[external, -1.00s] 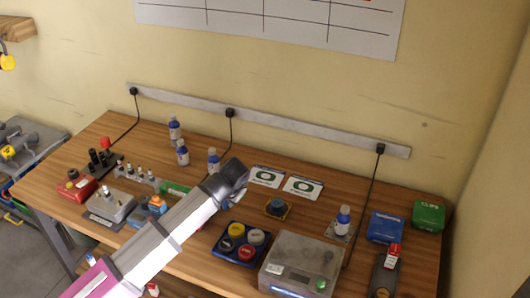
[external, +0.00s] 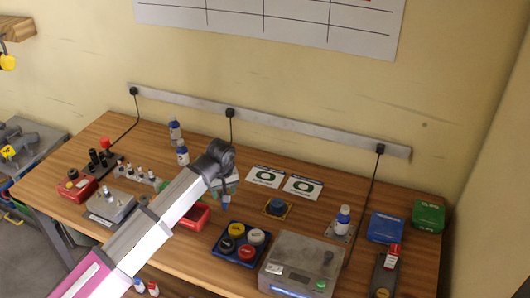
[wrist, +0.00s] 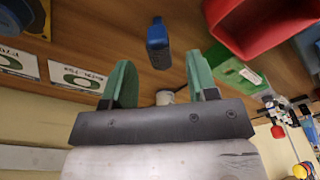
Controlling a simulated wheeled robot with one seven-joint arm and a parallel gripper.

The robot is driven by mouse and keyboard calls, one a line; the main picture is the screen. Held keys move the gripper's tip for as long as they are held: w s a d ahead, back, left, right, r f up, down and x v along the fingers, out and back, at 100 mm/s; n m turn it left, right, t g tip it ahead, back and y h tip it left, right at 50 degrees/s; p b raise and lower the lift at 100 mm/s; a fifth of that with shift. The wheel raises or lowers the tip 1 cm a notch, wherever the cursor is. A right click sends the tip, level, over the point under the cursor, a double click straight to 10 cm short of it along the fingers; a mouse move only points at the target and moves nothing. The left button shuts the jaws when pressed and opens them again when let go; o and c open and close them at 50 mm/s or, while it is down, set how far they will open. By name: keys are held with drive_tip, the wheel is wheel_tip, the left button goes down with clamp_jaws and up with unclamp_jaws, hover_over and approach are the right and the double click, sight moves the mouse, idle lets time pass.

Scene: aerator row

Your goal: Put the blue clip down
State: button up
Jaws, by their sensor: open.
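A blue block-like piece, which looks like the blue clip (wrist: 158,43), lies on the wooden table in the wrist view, just beyond and between my fingertips. I see a gap between it and each finger. My gripper (wrist: 160,68) is open, with its two green fingers spread and nothing held between them. In the external view my gripper (external: 223,194) points down over the middle of the table, left of the two printed cards.
A red bin (external: 196,217) stands just left of my gripper; it also shows in the wrist view (wrist: 255,22), beside a green box (wrist: 232,70).

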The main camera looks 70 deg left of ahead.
drive_tip(key=shift+a+f, duration=0.2)
drive_tip(key=shift+f, duration=0.9)
drive_tip(key=shift+a+f, duration=0.2)
drive_tip(key=shift+f, duration=0.95)
drive_tip(key=shift+a+f, duration=0.2)
drive_tip(key=shift+f, duration=0.9)
clamp_jaws()
